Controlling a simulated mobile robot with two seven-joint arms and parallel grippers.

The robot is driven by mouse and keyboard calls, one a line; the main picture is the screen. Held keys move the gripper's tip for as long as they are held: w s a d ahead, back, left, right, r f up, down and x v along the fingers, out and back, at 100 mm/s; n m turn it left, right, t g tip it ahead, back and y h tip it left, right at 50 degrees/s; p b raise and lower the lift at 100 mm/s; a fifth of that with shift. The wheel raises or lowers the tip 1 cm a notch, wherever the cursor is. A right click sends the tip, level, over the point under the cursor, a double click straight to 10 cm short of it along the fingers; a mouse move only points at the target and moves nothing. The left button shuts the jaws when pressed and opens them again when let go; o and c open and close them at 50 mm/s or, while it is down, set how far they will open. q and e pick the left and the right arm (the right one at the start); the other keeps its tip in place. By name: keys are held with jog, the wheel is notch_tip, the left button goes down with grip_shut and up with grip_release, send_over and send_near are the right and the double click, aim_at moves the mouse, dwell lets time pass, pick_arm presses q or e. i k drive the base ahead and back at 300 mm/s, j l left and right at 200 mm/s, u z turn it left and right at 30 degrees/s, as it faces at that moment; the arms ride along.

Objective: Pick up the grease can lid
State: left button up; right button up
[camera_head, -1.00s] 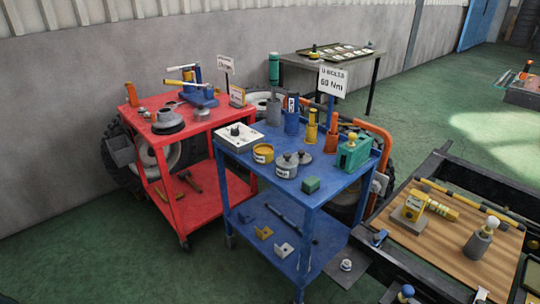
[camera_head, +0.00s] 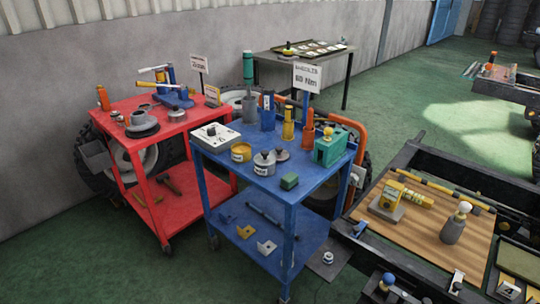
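A round grey lid with a small knob (camera_head: 281,154) lies on the top of the blue cart (camera_head: 225,168). Left of it stands a grey can with a knobbed top and a white label (camera_head: 264,163). A yellow can with a label (camera_head: 241,152) stands further left. The labels are too small to read, so I cannot tell for certain which can is the grease can. Neither of my grippers is in view.
The cart top also holds a white box (camera_head: 216,135), a green block (camera_head: 289,181), a teal case (camera_head: 331,148) and several upright holders. A red cart (camera_head: 190,125) stands left. A dark frame with a wooden board (camera_head: 420,236) stands right. Green floor lies in front.

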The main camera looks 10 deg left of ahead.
aim_at(281, 154)
jog(key=j+z, duration=0.1)
jog(key=z, duration=0.25)
jog(key=i+j+z, duration=0.1)
jog(key=z, duration=0.6)
jog(key=j+z, duration=0.35)
jog(key=j, duration=0.2)
jog(key=j+z, duration=0.4)
jog(key=j, duration=0.15)
jog(key=k+j+z, duration=0.15)
jog(key=j, duration=0.35)
jog(key=j+z, duration=0.1)
jog(key=j, duration=0.45)
jog(key=k, duration=0.05)
